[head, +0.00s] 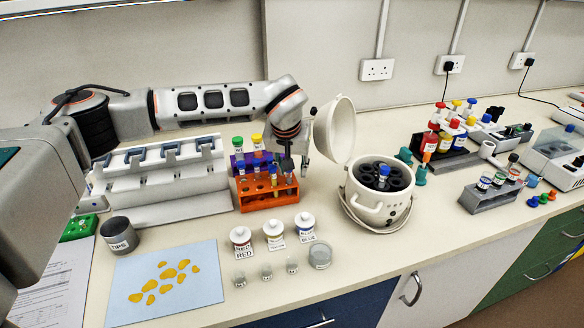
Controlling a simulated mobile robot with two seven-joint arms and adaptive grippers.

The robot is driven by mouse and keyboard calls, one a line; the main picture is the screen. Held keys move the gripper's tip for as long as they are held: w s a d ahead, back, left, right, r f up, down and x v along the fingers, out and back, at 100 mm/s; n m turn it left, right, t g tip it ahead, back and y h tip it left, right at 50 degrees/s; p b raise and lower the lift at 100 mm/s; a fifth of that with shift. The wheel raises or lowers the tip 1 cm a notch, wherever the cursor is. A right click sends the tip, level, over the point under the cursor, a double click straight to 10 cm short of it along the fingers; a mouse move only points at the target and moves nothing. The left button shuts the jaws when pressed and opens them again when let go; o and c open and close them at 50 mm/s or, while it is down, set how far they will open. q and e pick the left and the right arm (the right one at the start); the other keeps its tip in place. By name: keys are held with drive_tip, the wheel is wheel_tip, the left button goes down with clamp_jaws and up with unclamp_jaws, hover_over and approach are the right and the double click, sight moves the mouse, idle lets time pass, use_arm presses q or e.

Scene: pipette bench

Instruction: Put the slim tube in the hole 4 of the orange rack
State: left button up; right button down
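The orange rack (267,203) stands on the bench left of centre, with several round holes in its top; I cannot read hole numbers. A blue-capped tube (272,173) stands upright at the rack, close to my gripper. Other capped tubes, one green (238,143) and one yellow (257,141), stand behind it at a purple rack (236,160). I cannot tell which tube is the slim one. My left gripper (294,162) points down over the right end of the orange rack. Its fingertips are small and dark, and whether they hold anything is unclear. My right gripper is not in view.
A white centrifuge (367,207) with its lid raised stands close right of the gripper. A white pipette stand (160,185) is to the left. Labelled bottles (274,237) and small jars stand in front. A grey rack (489,195) and colourful bottles are farther right.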

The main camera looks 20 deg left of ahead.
use_arm(q)
drive_tip(key=v, duration=1.2)
idle(0.4)
